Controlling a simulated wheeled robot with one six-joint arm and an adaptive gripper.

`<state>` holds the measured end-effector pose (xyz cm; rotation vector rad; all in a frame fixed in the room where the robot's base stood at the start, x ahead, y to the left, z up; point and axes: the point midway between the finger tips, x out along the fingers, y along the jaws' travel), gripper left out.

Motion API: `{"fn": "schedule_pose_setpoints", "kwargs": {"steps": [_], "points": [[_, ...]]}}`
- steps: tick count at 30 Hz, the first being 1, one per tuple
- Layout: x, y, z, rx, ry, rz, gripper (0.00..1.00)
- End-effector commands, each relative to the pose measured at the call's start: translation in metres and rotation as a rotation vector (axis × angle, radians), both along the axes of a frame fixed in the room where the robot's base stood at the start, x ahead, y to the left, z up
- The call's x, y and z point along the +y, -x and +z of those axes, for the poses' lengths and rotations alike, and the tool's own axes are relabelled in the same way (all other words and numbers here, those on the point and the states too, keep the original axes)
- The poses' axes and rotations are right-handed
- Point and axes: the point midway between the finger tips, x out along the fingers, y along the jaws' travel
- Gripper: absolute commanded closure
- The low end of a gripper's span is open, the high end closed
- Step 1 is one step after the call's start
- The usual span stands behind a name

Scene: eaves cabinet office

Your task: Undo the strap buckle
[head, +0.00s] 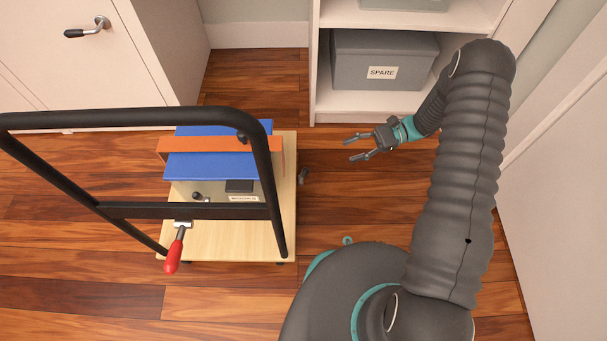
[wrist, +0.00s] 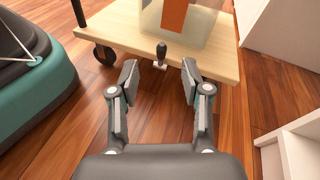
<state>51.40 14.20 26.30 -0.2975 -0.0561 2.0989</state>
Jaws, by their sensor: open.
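An orange strap (head: 205,147) runs across a blue box (head: 215,170) on a wooden cart (head: 235,240). The strap's end also shows in the wrist view (wrist: 174,16), coming down toward the cart's edge. A small black-handled lever (head: 303,176) on a metal fitting sits at that edge; it stands upright in the wrist view (wrist: 161,52). I cannot tell whether it is the strap's buckle. My gripper (head: 350,149) is open and empty, to the right of the cart. In the wrist view its fingers (wrist: 160,75) are spread, with the lever just beyond the gap between them, apart from both.
A black push handle (head: 185,211) rises over the cart's near side. A red-handled clamp (head: 174,250) hangs there. A white shelf (head: 335,103) with a grey SPARE box (head: 385,55) stands behind my gripper. Clear wooden floor lies between cart and shelf.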

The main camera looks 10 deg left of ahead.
Motion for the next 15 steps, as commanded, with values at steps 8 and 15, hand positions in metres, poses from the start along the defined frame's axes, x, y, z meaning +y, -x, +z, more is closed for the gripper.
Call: {"fn": "schedule_pose_setpoints", "kwargs": {"steps": [8,15], "points": [[0.008,0.008,-0.074,0.159,-0.095,-0.089,0.53],[0.015,0.013,-0.088,0.192,-0.117,-0.108,0.53]]}}
